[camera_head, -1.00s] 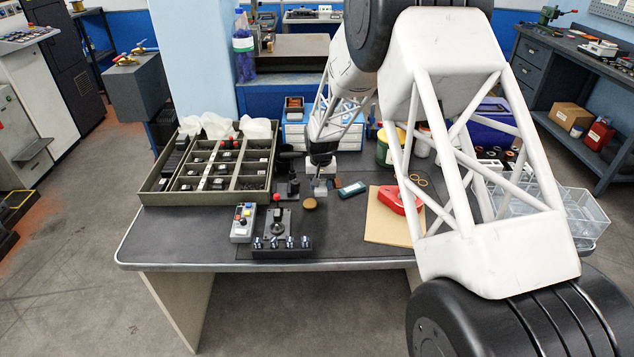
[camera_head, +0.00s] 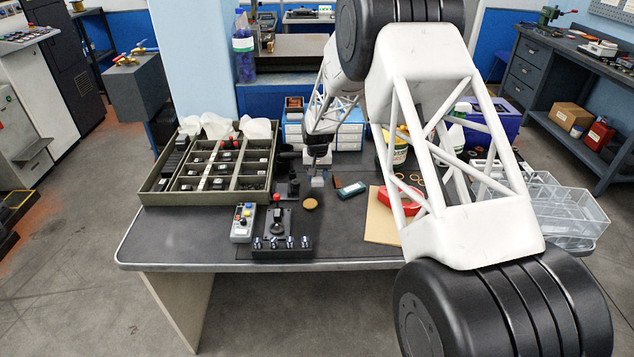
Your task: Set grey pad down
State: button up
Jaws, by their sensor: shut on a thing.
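My gripper (camera_head: 318,174) is over the middle of the dark bench top (camera_head: 215,222), pointing down. It is small in the view, and its fingers are hard to make out. A small light-grey piece, seemingly the grey pad (camera_head: 318,182), shows at its tip, and the jaws are shut on it. I cannot tell whether the pad touches the bench or hangs just above it. A black stand (camera_head: 293,187) is just left of the gripper. A round tan disc (camera_head: 310,204) lies in front of it.
A divided tray (camera_head: 212,165) of dark parts fills the left. A control box (camera_head: 243,223) and a black fixture with knobs (camera_head: 281,243) stand in front. A teal-black case (camera_head: 352,190) lies close right of the gripper. Clear bins (camera_head: 570,215) stand far right.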

aim_at(317, 181)
jog(key=shift+w+f, duration=0.15)
jog(key=shift+w, duration=0.15)
jog(key=shift+f, duration=1.6)
jog(key=shift+f, duration=0.15)
jog(key=o, duration=0.9)
notch_tip(317, 181, up, 12)
jog(key=shift+r, duration=0.1)
jog(key=shift+s, duration=0.1)
